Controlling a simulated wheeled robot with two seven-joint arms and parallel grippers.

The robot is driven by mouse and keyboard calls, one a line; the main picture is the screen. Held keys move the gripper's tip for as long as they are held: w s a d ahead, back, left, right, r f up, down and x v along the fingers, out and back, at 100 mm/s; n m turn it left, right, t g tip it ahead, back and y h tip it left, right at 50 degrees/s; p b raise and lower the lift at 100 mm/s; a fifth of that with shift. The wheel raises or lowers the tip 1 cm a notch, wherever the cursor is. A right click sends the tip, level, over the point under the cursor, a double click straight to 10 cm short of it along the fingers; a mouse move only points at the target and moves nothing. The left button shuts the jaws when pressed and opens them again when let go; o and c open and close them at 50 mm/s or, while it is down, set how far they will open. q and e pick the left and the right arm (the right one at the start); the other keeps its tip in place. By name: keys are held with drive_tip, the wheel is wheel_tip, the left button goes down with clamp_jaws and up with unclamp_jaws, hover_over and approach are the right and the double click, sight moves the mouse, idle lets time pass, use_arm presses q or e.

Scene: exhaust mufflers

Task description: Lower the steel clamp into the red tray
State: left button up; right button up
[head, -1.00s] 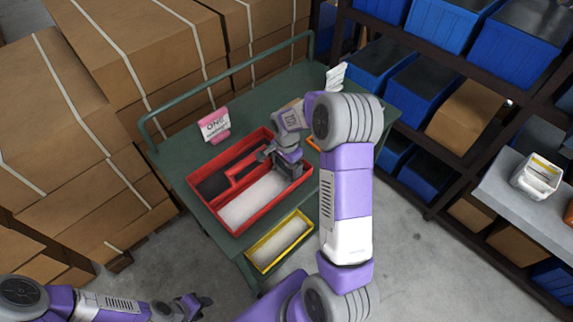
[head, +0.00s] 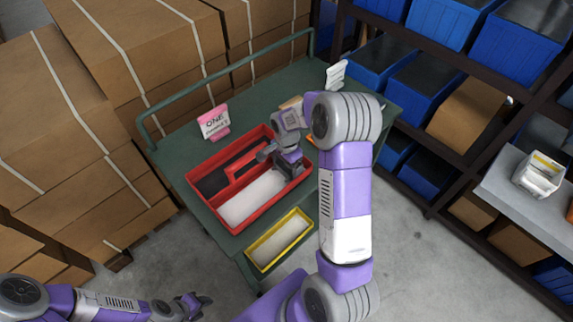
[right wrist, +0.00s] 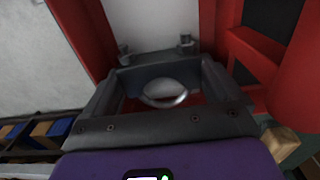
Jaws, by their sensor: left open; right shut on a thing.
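The red tray (head: 232,232) sits on the green cart top, with a dark compartment, a white-floored compartment and a red handle between them. My right gripper (head: 287,163) reaches down at the tray's right end, over the white-floored side. In the right wrist view, my right gripper (right wrist: 155,46) is shut on the steel clamp (right wrist: 165,92), a small shiny rounded piece inside the jaws. Red tray walls (right wrist: 82,40) show on both sides. Whether the clamp touches the tray floor is hidden. My left gripper (head: 196,305) is open and empty, low at the left, away from the cart.
Cardboard boxes (head: 60,110) fill the left. A rack with blue bins (head: 430,85) stands at the right.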

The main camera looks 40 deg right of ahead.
sight(286, 167)
drive_tip(key=shift+f, duration=0.1)
drive_tip(key=o, duration=0.9)
drive_tip(key=shift+c, duration=0.2)
drive_tip(key=shift+r+p, duration=0.7)
drive_tip(key=shift+r, duration=3.15)
